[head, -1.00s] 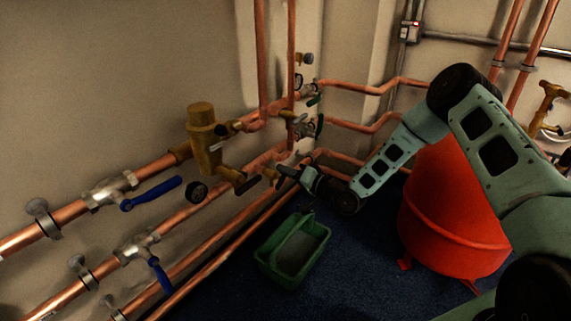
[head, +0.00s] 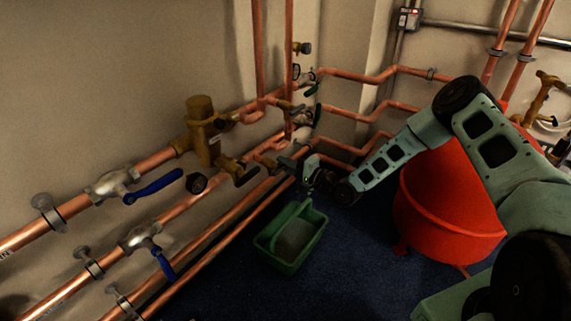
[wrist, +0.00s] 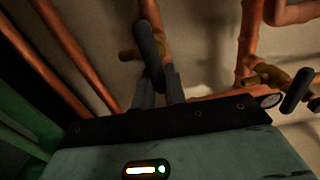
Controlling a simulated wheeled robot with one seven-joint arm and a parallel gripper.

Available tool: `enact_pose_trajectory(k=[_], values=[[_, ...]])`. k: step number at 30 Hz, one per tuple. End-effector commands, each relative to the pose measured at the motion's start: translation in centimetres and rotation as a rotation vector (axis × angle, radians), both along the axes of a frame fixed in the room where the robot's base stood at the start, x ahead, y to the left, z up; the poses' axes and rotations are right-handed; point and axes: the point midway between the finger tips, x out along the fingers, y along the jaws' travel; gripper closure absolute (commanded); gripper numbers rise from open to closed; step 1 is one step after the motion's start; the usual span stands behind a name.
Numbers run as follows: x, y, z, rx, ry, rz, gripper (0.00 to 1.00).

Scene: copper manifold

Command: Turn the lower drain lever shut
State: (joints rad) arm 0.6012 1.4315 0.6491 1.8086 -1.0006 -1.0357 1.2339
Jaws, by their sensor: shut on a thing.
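A black drain lever (wrist: 148,45) on a brass valve body (wrist: 127,55) stands between the two fingers of my gripper (wrist: 158,90) in the wrist view. My gripper is shut on this lever. In the head view my gripper (head: 290,163) is at the low copper pipes, beyond the green tub. The held lever is too small and too covered there to make out.
Another black lever (head: 245,177) is left of my gripper, and it also shows in the wrist view (wrist: 297,90). A green tub (head: 267,243) and a red vessel (head: 445,195) stand on the blue floor. Blue-handled valves (head: 153,186) sit on the left pipes. Green-handled levers (head: 312,90) are higher.

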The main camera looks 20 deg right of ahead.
Motion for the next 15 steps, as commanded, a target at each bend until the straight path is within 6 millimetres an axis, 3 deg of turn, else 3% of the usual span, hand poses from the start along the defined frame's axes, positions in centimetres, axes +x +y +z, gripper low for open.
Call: enact_pose_trajectory(k=[14,15], values=[[-0.19,-0.04,-0.47,0.010,0.018,0.000,1.00],[-0.19,-0.04,-0.48,0.010,0.018,0.000,0.79]])
